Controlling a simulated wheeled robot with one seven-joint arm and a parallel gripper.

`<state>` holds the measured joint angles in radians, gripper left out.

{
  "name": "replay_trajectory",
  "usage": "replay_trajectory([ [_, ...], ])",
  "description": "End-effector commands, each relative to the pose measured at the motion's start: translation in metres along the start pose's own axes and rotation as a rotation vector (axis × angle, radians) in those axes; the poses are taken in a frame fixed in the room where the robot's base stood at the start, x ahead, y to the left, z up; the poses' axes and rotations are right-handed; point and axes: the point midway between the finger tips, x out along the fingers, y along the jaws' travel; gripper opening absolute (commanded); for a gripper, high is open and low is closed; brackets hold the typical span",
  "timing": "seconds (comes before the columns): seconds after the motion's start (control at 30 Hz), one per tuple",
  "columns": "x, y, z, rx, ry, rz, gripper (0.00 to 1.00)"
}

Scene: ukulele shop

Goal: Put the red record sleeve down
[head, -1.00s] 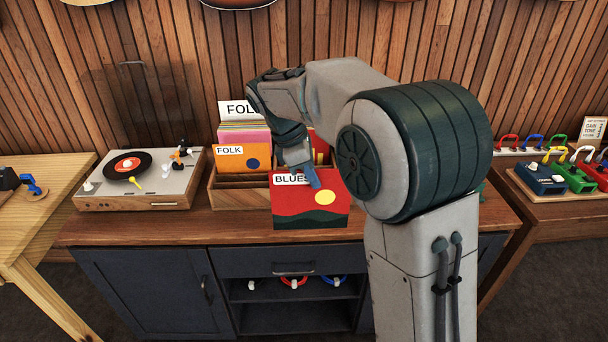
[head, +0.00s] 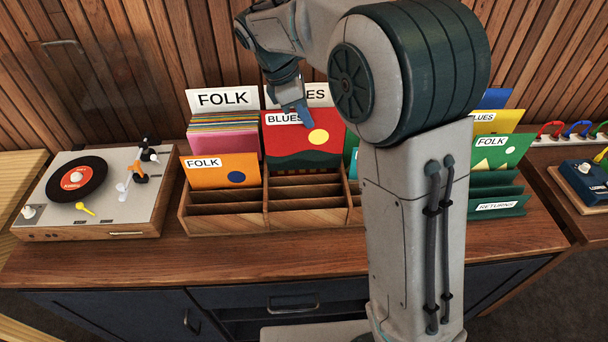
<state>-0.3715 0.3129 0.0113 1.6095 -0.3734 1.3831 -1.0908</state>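The red record sleeve (head: 290,140) has a BLUES label at its upper left, a yellow disc and a dark green lower part. It stands upright at the back of the middle section of the wooden record crate (head: 225,221), in front of a white divider. My gripper (head: 298,108) is at its top edge, with a blue finger lying over its front face; it looks shut on the sleeve. The other finger is hidden behind. I cannot tell whether the sleeve's bottom rests in a slot or hangs just above it.
An orange FOLK sleeve (head: 222,171) and a pink sleeve (head: 224,142) stand in the crate's left section. Slots in front of the red sleeve are empty. A turntable (head: 100,205) is at left. A green rack (head: 499,192) is at right. My arm hides the crate's right part.

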Motion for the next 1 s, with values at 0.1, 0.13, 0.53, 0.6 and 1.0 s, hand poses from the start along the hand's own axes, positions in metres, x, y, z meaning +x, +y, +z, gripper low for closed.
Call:
replay_trajectory([
  [0.1, 0.020, -0.001, -0.008, -0.004, -0.002, -0.004, 0.00],
  [0.13, 0.026, -0.001, -0.011, -0.004, -0.003, -0.005, 0.00],
  [0.53, 0.068, -0.001, -0.028, -0.002, -0.002, -0.004, 0.00],
  [0.6, 0.078, -0.001, -0.032, -0.002, -0.002, -0.005, 0.00],
  [1.0, 0.090, -0.001, -0.037, 0.000, -0.001, -0.002, 0.00],
])
